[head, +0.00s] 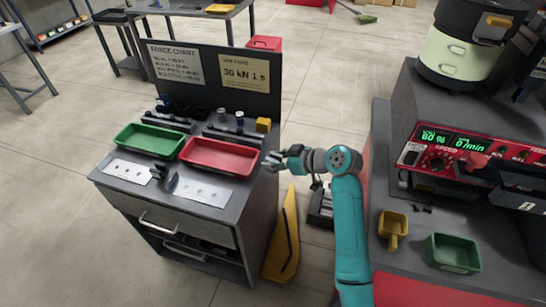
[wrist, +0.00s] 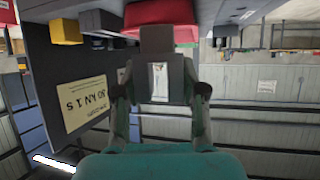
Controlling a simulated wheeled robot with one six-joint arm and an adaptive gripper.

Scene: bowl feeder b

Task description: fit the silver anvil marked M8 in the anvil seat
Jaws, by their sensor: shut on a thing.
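My gripper (head: 273,162) is at the right edge of the grey workbench, beside the red tray. In the wrist view my gripper (wrist: 159,92) is shut on a grey block with a bright silver face (wrist: 158,82), held between the two fingers. It looks like a silver anvil, but I cannot read any M8 mark on it. In the head view the held block is too small to make out. Small pieces with silver or white tops (head: 239,117) stand at the back of the bench. I cannot pick out the anvil seat for certain.
The bench carries a green tray (head: 150,139), a red tray (head: 221,155), white plates with holes (head: 203,191), a black upright piece (head: 170,183) and a yellow block (head: 263,125). A board with charts (head: 222,93) stands behind. The feeder cabinet (head: 440,150) is to the right.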

